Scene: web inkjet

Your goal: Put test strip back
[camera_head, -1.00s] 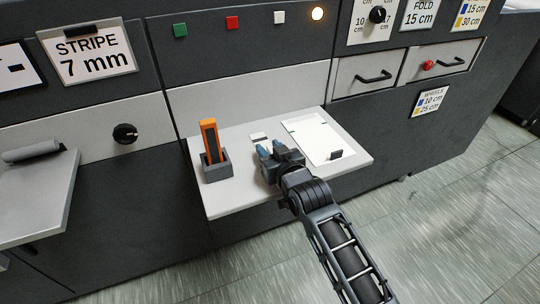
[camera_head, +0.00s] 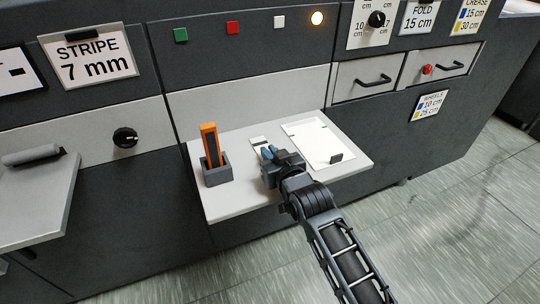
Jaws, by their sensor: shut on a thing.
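A small white strip (camera_head: 258,142) with a dark mark across it lies on or just above the pale shelf (camera_head: 235,200); I take it for the test strip. My gripper (camera_head: 268,153) is over the middle of the shelf, with its blue-grey fingertips at the strip's near right side. The fingers are shut on the strip. My gripper hides the near end of the strip, and I cannot tell whether it is lifted clear of the shelf.
A grey holder (camera_head: 217,174) with an upright orange tool (camera_head: 211,146) stands left of my gripper. A white plate (camera_head: 312,139) with a small dark block (camera_head: 336,158) lies to the right. The machine's front panel (camera_head: 250,90) rises behind the shelf.

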